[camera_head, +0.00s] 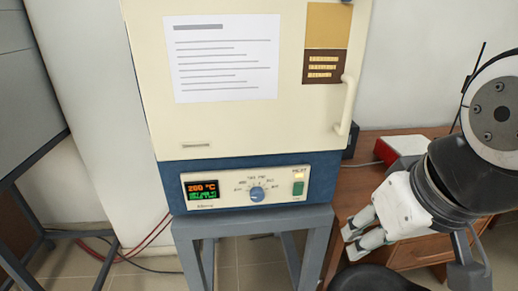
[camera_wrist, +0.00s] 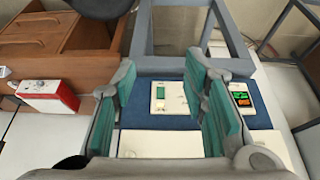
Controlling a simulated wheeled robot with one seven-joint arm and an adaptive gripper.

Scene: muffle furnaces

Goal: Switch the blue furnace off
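The blue furnace (camera_head: 250,165) has a cream door with a paper sheet and a blue base. Its control panel carries a lit display (camera_head: 200,190) reading about 200 °C, a grey-blue knob (camera_head: 257,193) and a green switch (camera_head: 298,188) below a bright HEAT lamp (camera_head: 299,176). My gripper (camera_head: 350,240) is at the right of the furnace, apart from it, with its fingers spread and empty. In the wrist view, which is turned over, the switch (camera_wrist: 160,91) shows between the open fingers (camera_wrist: 160,68). The right finger partly hides the knob there; the display (camera_wrist: 241,97) lies beyond it.
The furnace stands on a grey metal frame (camera_head: 255,221). A wooden desk (camera_head: 410,250) at the right bears a red and white box (camera_head: 400,150). The door handle (camera_head: 347,105) juts out at the furnace's right. Another grey frame (camera_head: 35,165) stands at the left, with cables on the floor.

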